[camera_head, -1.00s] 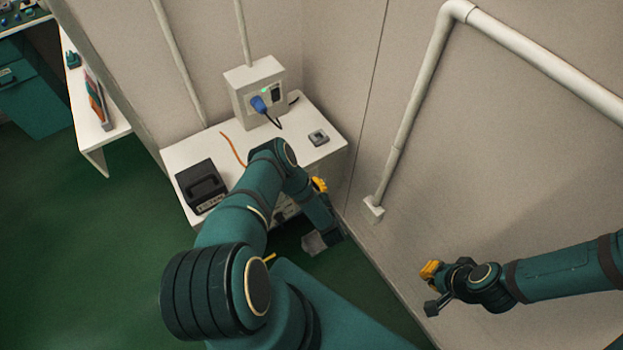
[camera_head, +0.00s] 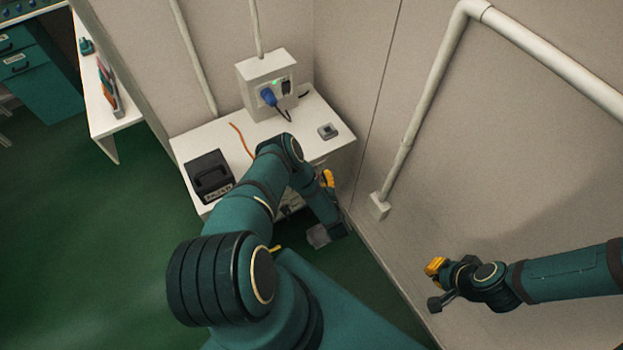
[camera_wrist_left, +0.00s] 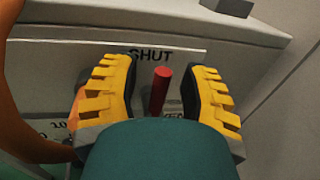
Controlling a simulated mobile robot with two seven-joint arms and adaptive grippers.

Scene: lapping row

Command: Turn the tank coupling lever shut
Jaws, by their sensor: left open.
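The red coupling lever (camera_wrist_left: 160,90) shows in the left wrist view. It stands nearly upright in the picture, with its tip just below the printed word SHUT on the pale panel (camera_wrist_left: 60,52). My left gripper (camera_wrist_left: 162,88) is open, with one yellow-padded finger on each side of the lever. A gap shows on both sides; the lever's base is hidden behind my gripper. In the head view my left gripper (camera_head: 327,180) is at the front of the white bench, and my arm hides the lever. My right gripper (camera_head: 436,268) is by the wall at right, its jaws unclear.
The white bench (camera_head: 325,150) carries a black device (camera_head: 209,176), a small grey item (camera_head: 327,131) and a socket box (camera_head: 265,75) with a blue plug. An orange hose (camera_wrist_left: 12,100) runs close by my left gripper. A wall pipe (camera_head: 424,110) stands at right. Green floor is clear at left.

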